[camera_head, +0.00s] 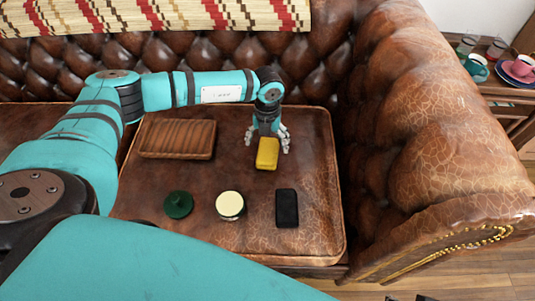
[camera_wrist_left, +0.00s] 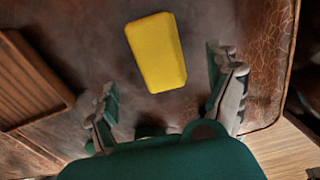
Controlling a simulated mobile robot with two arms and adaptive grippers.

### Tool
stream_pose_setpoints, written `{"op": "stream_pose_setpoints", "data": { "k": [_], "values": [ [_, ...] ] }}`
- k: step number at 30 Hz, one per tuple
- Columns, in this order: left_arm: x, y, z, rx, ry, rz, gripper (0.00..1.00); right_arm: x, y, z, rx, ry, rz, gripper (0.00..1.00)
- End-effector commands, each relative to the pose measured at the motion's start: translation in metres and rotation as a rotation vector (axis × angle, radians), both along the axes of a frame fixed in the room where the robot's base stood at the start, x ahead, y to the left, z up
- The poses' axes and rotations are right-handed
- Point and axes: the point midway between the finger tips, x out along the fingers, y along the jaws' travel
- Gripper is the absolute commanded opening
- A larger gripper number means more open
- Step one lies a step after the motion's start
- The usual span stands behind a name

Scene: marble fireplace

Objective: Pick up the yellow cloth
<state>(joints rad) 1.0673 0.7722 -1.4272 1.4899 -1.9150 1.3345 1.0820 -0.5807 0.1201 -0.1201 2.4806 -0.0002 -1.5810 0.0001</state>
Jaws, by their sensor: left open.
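The yellow cloth (camera_head: 267,154) is a small folded block lying on the brown leather sofa seat (camera_head: 300,225). In the left wrist view the cloth (camera_wrist_left: 157,52) lies ahead of the fingers, slightly tilted. My left gripper (camera_head: 267,142) is open above the cloth in the head view, its fingers spread to either side. In the left wrist view the gripper (camera_wrist_left: 168,105) is open and empty, with the cloth beyond the fingertips. My right gripper cannot be made out in these views.
A ribbed brown wooden tray (camera_head: 176,139) lies left of the gripper. A green object (camera_head: 178,204), a round cream-topped item (camera_head: 230,205) and a black block (camera_head: 286,208) lie nearer the front. The tufted sofa arm (camera_head: 430,160) rises on the right. Cups (camera_head: 520,68) stand on a side table.

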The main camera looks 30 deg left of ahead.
Motion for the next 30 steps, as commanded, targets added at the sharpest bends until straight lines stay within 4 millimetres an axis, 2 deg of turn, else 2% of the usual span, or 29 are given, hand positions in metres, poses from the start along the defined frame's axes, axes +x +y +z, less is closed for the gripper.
{"op": "stream_pose_setpoints", "data": {
  "k": [7,9,15,19,26,30],
  "values": [
    [0.003,0.001,-0.024,0.001,0.0,0.0,0.89,0.002,0.001,-0.009,0.001,-0.009,0.0,0.4],
    [0.005,0.002,-0.03,0.0,0.0,0.0,0.89,0.021,0.006,-0.004,0.019,-0.095,0.008,0.4],
    [0.006,0.002,-0.049,-0.001,0.0,0.0,0.89,0.052,0.015,0.006,0.05,-0.245,0.02,0.4],
    [0.006,0.002,-0.054,-0.001,0.0,0.001,0.89,0.06,0.018,0.01,0.059,-0.288,0.024,0.4],
    [0.006,0.002,-0.054,-0.001,0.0,0.0,0.89,0.061,0.018,0.011,0.06,-0.291,0.024,0.4],
    [0.006,0.002,-0.054,-0.001,0.0,0.0,0.71,0.06,0.018,0.011,0.059,-0.291,0.024,0.4]
  ]
}}
